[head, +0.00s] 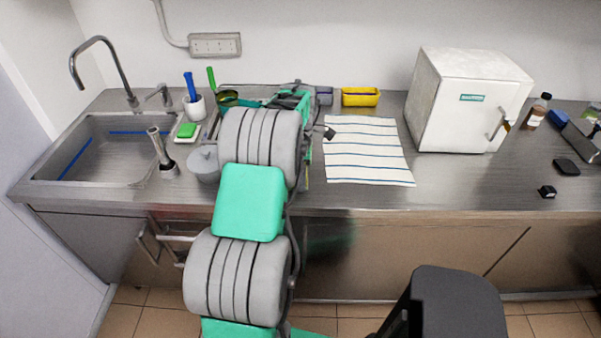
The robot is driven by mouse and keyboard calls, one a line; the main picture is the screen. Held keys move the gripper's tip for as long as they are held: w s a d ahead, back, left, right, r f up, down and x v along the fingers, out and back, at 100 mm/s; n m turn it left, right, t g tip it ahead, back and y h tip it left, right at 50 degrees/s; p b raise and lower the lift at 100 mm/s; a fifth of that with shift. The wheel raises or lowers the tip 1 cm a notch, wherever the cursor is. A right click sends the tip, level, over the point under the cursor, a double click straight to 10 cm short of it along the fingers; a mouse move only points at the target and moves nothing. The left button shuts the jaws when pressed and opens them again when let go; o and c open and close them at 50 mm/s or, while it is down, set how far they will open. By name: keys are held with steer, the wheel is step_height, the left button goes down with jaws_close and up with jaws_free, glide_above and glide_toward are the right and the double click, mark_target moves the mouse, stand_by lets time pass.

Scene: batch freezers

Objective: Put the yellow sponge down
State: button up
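I cannot make out a yellow sponge for certain. A small yellow open-topped tray or box (361,97) stands at the back of the steel counter, behind the striped cloth; its inside looks empty. A thin yellowish sliver shows at the right edge of my arm, too small to identify. My arm reaches over the counter left of the cloth, and its links cover that part of the counter. My gripper's fingers are hidden behind the arm, so I cannot see what they hold. A green sponge (186,130) lies on a small dish by the sink.
A white cloth with dark stripes (367,165) lies flat right of my arm. A small white freezer (465,105) stands farther right, with a bottle (537,111) beyond it. The sink (100,150) is at left, with a cup of brushes (194,107) nearby. Counter before the freezer is clear.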

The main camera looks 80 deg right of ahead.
steer(key=shift+f, duration=0.65)
steer(key=shift+f, duration=0.1)
steer(key=o, duration=1.1)
steer(key=shift+o, duration=0.2)
